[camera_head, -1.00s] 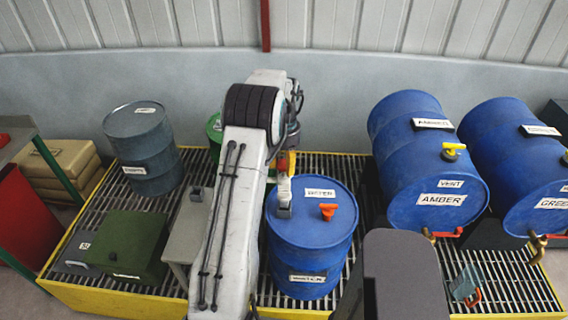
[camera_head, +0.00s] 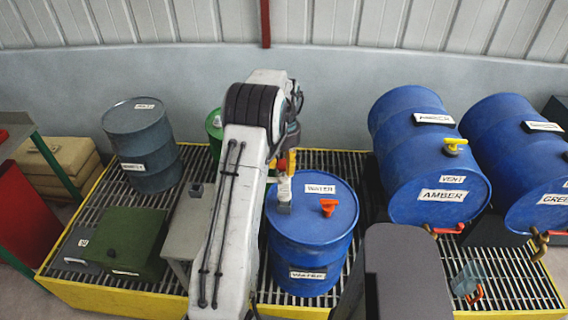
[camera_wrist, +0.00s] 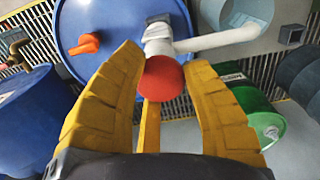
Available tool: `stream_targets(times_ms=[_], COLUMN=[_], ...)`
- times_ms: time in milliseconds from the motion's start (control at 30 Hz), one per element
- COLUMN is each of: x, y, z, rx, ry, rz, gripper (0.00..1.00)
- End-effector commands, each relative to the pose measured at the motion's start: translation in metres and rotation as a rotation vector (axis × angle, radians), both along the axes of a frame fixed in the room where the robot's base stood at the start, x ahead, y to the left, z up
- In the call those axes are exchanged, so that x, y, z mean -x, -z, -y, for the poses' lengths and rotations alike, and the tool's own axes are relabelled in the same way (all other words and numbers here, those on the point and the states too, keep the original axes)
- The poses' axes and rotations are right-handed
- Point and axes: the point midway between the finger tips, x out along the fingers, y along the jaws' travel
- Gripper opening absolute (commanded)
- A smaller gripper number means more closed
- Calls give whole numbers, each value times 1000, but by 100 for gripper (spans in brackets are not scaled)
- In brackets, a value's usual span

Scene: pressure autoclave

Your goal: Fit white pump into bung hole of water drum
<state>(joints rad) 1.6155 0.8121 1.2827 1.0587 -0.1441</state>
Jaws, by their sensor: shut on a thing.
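The blue water drum (camera_head: 313,235) stands upright on the grating with a white WATER label on its lid. The white pump (camera_head: 284,187) is over the left part of the lid; I cannot tell whether its lower end is in the bung hole, which is hidden. In the wrist view the pump (camera_wrist: 158,38) has a red knob (camera_wrist: 161,78) and a white spout pointing right. My gripper (camera_wrist: 163,68) has its yellow fingers around the knob, shut on the pump. It also shows above the pump in the head view (camera_head: 288,163), partly behind my arm.
An orange fitting (camera_head: 329,207) sits on the water drum's lid. The amber drum (camera_head: 425,150) lies to the right. A grey stand (camera_head: 190,235), a green box (camera_head: 128,246) and a grey drum (camera_head: 145,150) are left. A green drum (camera_wrist: 258,115) is near my gripper.

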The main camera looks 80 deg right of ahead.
Motion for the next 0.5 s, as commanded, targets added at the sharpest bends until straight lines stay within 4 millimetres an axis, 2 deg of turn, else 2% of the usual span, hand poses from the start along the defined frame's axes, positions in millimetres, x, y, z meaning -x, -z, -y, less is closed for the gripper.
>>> stream_targets(times_ms=[500], x=[0], y=[11], z=[0], rx=[1], ry=[0], rz=[0], gripper=[7])
